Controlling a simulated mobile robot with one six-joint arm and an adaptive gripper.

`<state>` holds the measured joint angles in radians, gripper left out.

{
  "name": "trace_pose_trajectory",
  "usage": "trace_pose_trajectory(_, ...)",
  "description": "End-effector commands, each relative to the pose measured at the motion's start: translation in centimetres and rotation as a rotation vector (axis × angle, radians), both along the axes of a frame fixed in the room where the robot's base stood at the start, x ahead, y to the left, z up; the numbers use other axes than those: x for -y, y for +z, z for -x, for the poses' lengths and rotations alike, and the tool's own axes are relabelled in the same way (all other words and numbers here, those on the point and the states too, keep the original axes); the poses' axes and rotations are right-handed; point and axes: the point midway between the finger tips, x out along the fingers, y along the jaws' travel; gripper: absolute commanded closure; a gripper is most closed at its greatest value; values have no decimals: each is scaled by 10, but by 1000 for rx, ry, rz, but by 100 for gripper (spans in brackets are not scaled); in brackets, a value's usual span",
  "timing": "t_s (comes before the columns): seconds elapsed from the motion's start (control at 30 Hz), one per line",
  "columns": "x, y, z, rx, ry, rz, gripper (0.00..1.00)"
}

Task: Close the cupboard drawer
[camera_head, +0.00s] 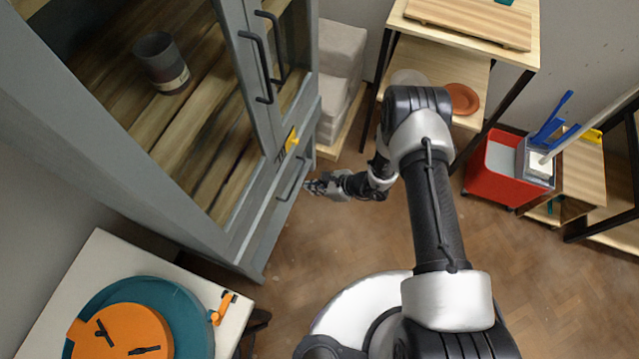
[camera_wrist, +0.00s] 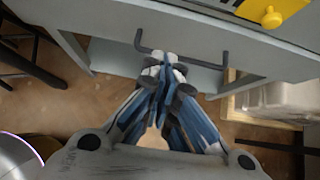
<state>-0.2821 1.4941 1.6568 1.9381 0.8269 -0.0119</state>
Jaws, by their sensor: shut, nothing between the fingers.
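The grey cupboard (camera_head: 243,130) stands at the left in the head view. Its low drawer (camera_head: 277,205) has a dark bar handle (camera_head: 293,178), and the handle (camera_wrist: 182,56) also crosses the upper middle of the wrist view. I cannot tell how far the drawer stands out. My gripper (camera_head: 314,187) is at the drawer front, just right of the handle in the head view. In the wrist view my gripper (camera_wrist: 165,62) is shut and empty, its fingertips at the handle and overlapping it. I cannot tell whether they touch it.
A yellow fitting (camera_head: 291,139) sits on the cupboard above the drawer. Pale blocks (camera_head: 338,75) stand beyond the cupboard. A shelf rack (camera_head: 440,60) is at the back, a red bin (camera_head: 492,170) at the right. A turquoise wheel (camera_head: 190,310) is front left. The brown floor is open around my base.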

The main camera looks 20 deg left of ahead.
Motion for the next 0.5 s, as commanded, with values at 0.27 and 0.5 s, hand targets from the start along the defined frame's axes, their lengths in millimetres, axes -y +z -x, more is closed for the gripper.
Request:
trace_pose_trajectory(0.27, -45, -46, -3, 1, 4, 0, 100)
trace_pose_trajectory(0.5, -79, -49, -6, 2, 2, 0, 100)
